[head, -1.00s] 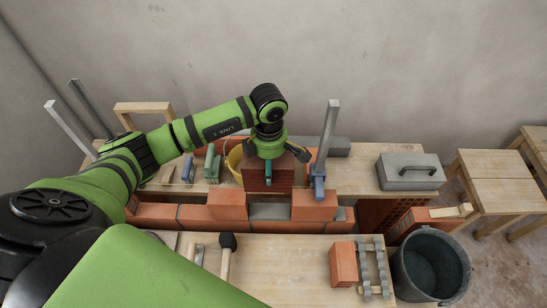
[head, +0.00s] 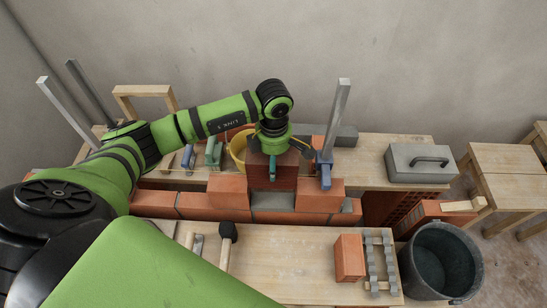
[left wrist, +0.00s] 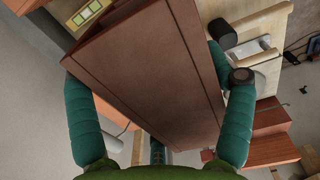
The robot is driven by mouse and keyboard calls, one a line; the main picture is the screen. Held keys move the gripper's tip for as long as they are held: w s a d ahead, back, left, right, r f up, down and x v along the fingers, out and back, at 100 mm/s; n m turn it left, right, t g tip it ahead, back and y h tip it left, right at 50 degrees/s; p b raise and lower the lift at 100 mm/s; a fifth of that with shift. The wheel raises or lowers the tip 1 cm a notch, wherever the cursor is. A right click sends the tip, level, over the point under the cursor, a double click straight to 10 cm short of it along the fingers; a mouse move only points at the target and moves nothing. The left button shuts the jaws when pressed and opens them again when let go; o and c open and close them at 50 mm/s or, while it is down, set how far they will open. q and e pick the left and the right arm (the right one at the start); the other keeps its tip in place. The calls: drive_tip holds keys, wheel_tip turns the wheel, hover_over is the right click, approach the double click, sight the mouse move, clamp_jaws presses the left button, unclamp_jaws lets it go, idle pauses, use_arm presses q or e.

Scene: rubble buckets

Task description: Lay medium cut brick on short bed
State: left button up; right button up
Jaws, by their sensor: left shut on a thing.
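My left gripper (head: 272,154) is shut on a dark red-brown brick (head: 285,176), one teal finger on its near side. The brick is level, over the gap between two orange bricks, left (head: 228,194) and right (head: 320,195), on the low wall. A grey mortar bed (head: 272,201) shows below it in the gap; I cannot tell whether they touch. In the left wrist view the brick (left wrist: 150,75) fills the middle between both teal fingers. My right gripper is not in view.
A blue clamp with a grey post (head: 326,170) stands close right of the held brick. A yellow bucket (head: 237,148) is behind it. The front bench (head: 285,265) carries a hammer (head: 227,240), an orange brick (head: 348,258) and a grey rack (head: 379,265). A dark bucket (head: 440,262) stands right.

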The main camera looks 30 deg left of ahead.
use_arm(q)
wheel_tip(320, 180, down, 12)
drive_tip(key=b, duration=1)
drive_tip(key=shift+r, duration=0.25)
drive_tip(key=shift+f+b, duration=0.3)
drive_tip(key=shift+b, duration=0.1)
idle(0.4)
drive_tip(key=shift+f+b, duration=0.3)
drive_tip(key=shift+f+b, duration=0.35)
drive_tip(key=shift+b, duration=0.05)
idle(0.3)
drive_tip(key=o, duration=1.6)
drive_tip(key=shift+s, duration=0.1)
wheel_tip(320, 180, up, 12)
